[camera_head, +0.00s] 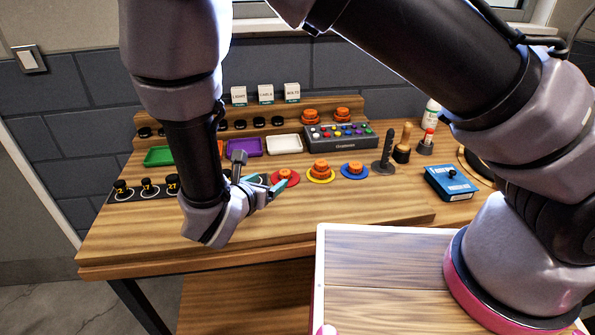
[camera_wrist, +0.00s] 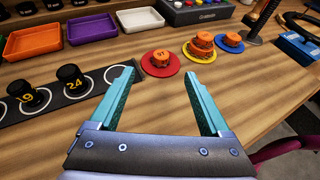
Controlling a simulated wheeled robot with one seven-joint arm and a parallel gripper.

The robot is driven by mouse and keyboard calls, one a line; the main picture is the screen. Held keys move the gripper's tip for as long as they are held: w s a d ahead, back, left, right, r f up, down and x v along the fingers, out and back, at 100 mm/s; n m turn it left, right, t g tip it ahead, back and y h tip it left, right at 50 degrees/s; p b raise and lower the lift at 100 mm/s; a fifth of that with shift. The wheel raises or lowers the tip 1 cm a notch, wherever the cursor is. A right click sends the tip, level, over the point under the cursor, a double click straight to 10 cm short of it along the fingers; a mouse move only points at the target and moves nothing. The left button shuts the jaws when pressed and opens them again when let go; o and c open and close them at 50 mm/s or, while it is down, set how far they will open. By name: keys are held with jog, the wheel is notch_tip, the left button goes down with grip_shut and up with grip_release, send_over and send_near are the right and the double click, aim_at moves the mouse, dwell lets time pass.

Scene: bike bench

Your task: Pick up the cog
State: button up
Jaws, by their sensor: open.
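Several orange, notched round pieces look like cogs. One orange cog (camera_head: 285,174) sits on a red disc, and it also shows in the wrist view (camera_wrist: 160,58). A stack of orange cogs (camera_wrist: 201,45) stands on a yellow disc to its right. Another orange cog (camera_wrist: 232,39) sits on a blue disc further right. My gripper (camera_wrist: 159,71) is open and empty. Its teal fingers point toward the red disc, which shows beyond and between the fingertips, apart from them. In the head view my gripper (camera_head: 266,186) is low over the bench, beside the red disc.
Black numbered pieces (camera_wrist: 68,79) stand on a dark strip at the left. Purple (camera_wrist: 91,28) and white (camera_wrist: 139,19) trays lie behind. A grey button box (camera_head: 341,137), an upright black handle (camera_head: 386,152) and a blue box (camera_head: 451,183) stand rightward. The bench front is clear.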

aim_at(284, 173)
jog(key=shift+f, duration=0.25)
jog(key=x, duration=1)
jog(key=shift+w+d+f, duration=0.1)
jog(key=shift+w+d, duration=0.15)
grip_shut()
